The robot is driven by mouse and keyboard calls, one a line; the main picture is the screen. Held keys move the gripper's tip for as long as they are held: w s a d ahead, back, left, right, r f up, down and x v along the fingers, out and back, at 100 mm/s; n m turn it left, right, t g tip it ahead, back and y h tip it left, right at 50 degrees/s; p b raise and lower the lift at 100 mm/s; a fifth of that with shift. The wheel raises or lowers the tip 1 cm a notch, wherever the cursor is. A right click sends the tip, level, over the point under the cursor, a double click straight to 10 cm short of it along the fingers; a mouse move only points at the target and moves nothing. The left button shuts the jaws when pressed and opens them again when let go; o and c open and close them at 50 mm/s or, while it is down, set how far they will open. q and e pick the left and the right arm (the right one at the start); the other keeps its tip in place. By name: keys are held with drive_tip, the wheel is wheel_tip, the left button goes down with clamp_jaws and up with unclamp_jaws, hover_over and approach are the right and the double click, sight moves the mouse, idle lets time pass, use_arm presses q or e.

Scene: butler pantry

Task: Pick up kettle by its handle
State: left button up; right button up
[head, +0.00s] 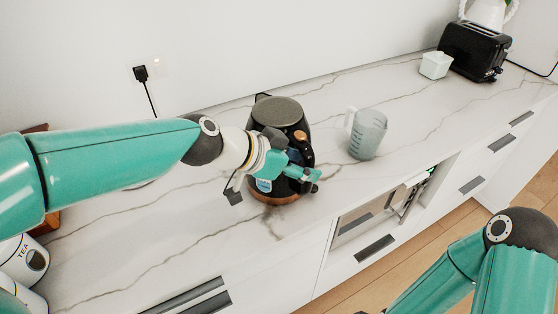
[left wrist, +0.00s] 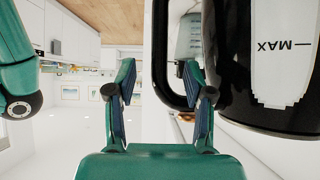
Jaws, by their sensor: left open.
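The black kettle (head: 292,117) with a grey lid stands upright on the marble counter. In the left wrist view its body (left wrist: 232,60) fills the right side, with a "MAX" window upside down. Its black loop handle (left wrist: 159,45) lies between the two fingers of my left gripper (left wrist: 158,70), with one finger outside the loop and the other appearing to overlap its opening. The fingers are apart and not closed on the handle. In the head view my left gripper (head: 304,178) is in front of the kettle and hides part of it. My right gripper is out of view.
A clear measuring jug (head: 368,136) stands close to the right of the kettle. A white tub (head: 435,65) and a black toaster (head: 474,51) are farther back. A tea canister (head: 33,258) is at the left. The front counter (head: 150,250) is clear.

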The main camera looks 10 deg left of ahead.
use_arm(q)
drive_tip(key=shift+x, duration=1.25)
clamp_jaws()
drive_tip(key=shift+w+a+r, duration=0.1)
drive_tip(key=shift+r, duration=0.15)
